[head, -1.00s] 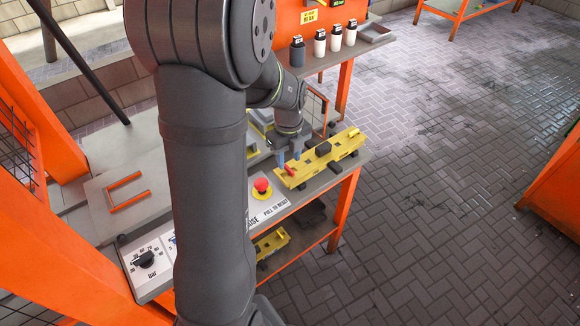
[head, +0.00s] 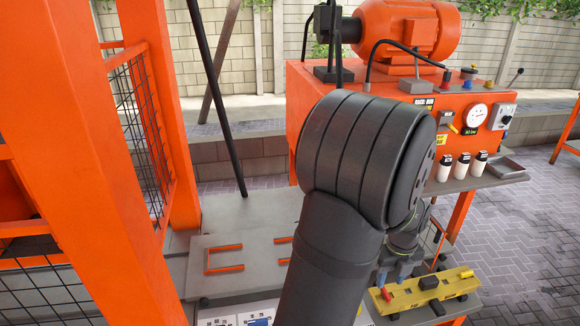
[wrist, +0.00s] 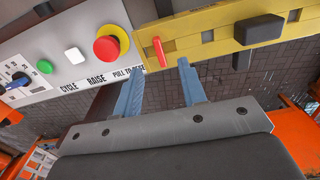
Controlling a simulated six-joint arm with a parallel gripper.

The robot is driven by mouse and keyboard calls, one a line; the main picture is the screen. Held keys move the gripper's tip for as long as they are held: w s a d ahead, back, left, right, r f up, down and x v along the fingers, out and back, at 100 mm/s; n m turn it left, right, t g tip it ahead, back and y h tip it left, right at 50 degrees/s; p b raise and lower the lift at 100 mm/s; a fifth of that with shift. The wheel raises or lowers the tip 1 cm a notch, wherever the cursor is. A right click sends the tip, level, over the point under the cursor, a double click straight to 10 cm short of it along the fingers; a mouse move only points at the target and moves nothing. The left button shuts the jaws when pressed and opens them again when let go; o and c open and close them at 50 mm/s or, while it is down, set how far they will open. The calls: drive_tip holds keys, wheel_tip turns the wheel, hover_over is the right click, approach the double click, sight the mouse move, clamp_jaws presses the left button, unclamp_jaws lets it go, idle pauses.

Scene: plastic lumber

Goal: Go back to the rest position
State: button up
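My gripper (head: 392,277) is above the left end of a yellow bar-shaped fixture (head: 445,285), at the right of the head view. In the wrist view my gripper (wrist: 160,70) has its two blue-grey fingers apart, with nothing between them. The yellow fixture (wrist: 215,38) lies beyond the fingertips, with a red piece (wrist: 160,51) at its left end and a black block (wrist: 258,30) on top. The red piece (head: 386,294) also shows in the head view, close below the fingers. My arm hides part of the bench.
A control panel with a red button (wrist: 107,47) lies left of the fixture. An orange machine (head: 400,115) with a motor (head: 410,35) stands behind my arm. White-and-black bottles (head: 462,165) line its shelf. An orange mesh frame (head: 140,110) is at left.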

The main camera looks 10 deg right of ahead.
sight(386, 293)
wheel_tip(386, 293, down, 5)
drive_tip(key=shift+r+n, duration=0.15)
drive_tip(key=shift+n, duration=1.05)
